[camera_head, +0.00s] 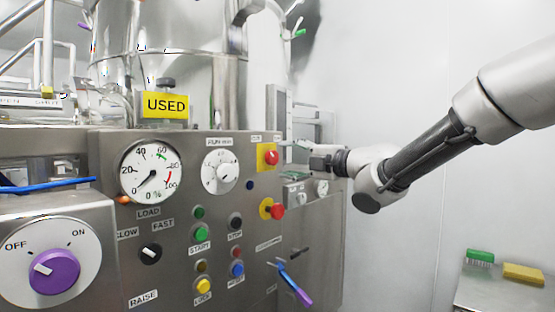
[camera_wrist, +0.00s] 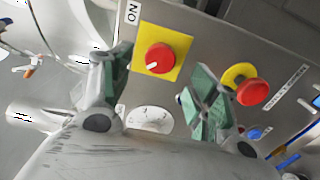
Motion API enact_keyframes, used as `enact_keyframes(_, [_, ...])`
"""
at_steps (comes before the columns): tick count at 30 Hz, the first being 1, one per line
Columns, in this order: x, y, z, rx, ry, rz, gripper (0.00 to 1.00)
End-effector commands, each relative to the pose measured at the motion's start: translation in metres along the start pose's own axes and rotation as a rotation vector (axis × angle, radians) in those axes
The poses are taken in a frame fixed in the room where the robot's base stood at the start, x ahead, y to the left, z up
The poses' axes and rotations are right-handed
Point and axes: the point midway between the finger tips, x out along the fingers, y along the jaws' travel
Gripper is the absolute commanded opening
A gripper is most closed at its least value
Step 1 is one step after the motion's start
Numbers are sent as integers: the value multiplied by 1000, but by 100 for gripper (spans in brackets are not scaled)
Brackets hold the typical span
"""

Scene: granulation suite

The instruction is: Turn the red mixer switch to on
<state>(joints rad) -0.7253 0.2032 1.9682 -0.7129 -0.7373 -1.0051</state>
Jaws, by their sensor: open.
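The red mixer switch (camera_head: 271,157) is a round red knob on a yellow square plate, at the upper right of the steel control panel. It also shows in the wrist view (camera_wrist: 160,57), with a white mark toward its lower left and an ON label beside the plate. My gripper (camera_head: 284,163) is at the panel's right, close to the switch. In the wrist view my gripper (camera_wrist: 162,68) is open and empty, its green-padded fingers on either side of the switch. No contact with the knob shows, and the exact gap is unclear.
A red emergency button on a yellow base (camera_head: 272,209) sits just below the switch. The panel also holds a gauge (camera_head: 150,172), a white dial (camera_head: 221,171) and a purple knob (camera_head: 54,272). Brushes (camera_head: 523,274) lie on a side table. White wall space is clear behind my arm.

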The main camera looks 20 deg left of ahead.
Motion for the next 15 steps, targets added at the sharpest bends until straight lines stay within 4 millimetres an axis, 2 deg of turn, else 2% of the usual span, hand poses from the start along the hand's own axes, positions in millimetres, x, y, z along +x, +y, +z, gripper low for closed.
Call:
enact_keyframes(3, [22,0,0,1,1,0,60])
enact_keyframes(7, [42,-1,0,2,1,0,60])
enact_keyframes(15, [58,-1,0,4,-2,-1,60])
